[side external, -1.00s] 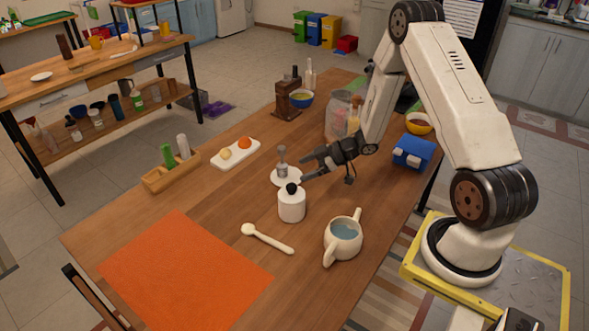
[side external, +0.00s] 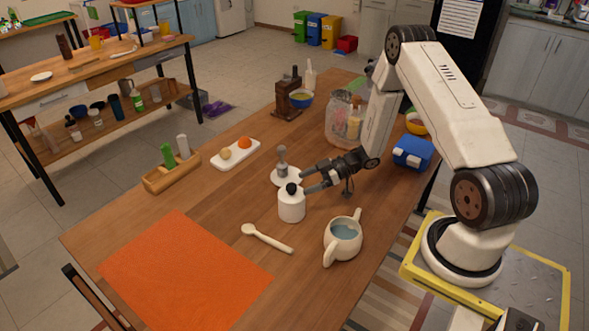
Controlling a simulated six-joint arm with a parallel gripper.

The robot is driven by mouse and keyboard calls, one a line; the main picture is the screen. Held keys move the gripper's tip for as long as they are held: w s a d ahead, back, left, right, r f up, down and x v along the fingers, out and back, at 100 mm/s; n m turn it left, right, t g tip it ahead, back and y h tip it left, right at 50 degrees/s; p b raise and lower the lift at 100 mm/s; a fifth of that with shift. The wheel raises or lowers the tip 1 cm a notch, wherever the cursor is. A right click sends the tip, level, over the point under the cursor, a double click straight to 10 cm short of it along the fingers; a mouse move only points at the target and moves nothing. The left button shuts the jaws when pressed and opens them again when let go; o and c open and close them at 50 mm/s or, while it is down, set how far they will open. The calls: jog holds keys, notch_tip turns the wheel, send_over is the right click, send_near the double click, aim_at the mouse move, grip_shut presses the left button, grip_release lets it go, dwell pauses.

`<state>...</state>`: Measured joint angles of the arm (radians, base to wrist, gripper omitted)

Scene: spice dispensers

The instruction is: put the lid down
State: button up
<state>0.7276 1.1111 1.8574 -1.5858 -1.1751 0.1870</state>
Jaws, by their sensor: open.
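A small white jar (side external: 291,207) stands upright near the middle of the wooden table. A lid with a black knob (side external: 291,188) is on top of the jar. My gripper (side external: 306,181) is open, just right of the knob, with its fingers pointing left toward it. The fingertips are very close to the knob; I cannot tell whether they touch it. Nothing is visibly held. A white round dish (side external: 292,181) with a grey upright piece (side external: 282,160) on it is just behind the jar, partly hidden by it.
A white tray (side external: 222,160), a wooden rack (side external: 160,181) and an orange mat (side external: 184,272) are to the left. A glass jar (side external: 338,120) and blue box (side external: 413,153) are behind right.

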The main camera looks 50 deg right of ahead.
aim_at(291, 188)
jog(key=shift+x, duration=2.65)
jog(key=shift+r, duration=0.1)
grip_shut()
